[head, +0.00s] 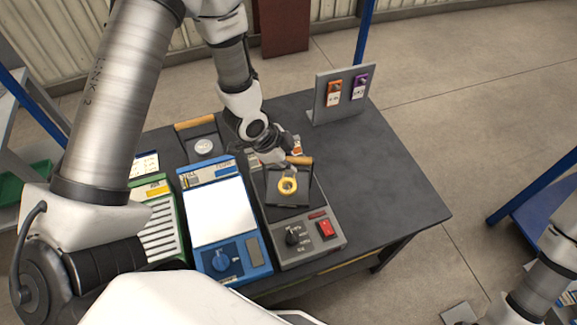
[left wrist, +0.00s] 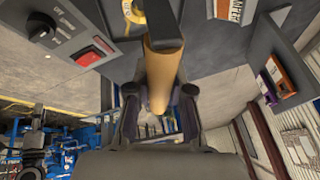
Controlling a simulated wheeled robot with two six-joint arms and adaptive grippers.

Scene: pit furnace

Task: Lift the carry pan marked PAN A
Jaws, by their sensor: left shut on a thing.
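My left gripper (head: 280,160) is shut on the tan wooden handle (head: 301,160) of a dark pan (head: 272,193). The handle also shows between its fingers in the left wrist view (left wrist: 163,75). The pan holds a yellow ring (head: 288,186) and is over the top of a grey unit; I cannot tell whether it touches it. A second dark pan with a tan handle (head: 194,123) and a silver round piece (head: 204,146) lies farther back to the left. I cannot read PAN A on either pan.
The grey unit (head: 320,249) has a black knob and a red switch. A blue unit (head: 256,252) with a white top stands left of it, then a green-edged unit (head: 163,232). A tag stand (head: 325,112) is at the back right. The table's right side (head: 400,205) is clear.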

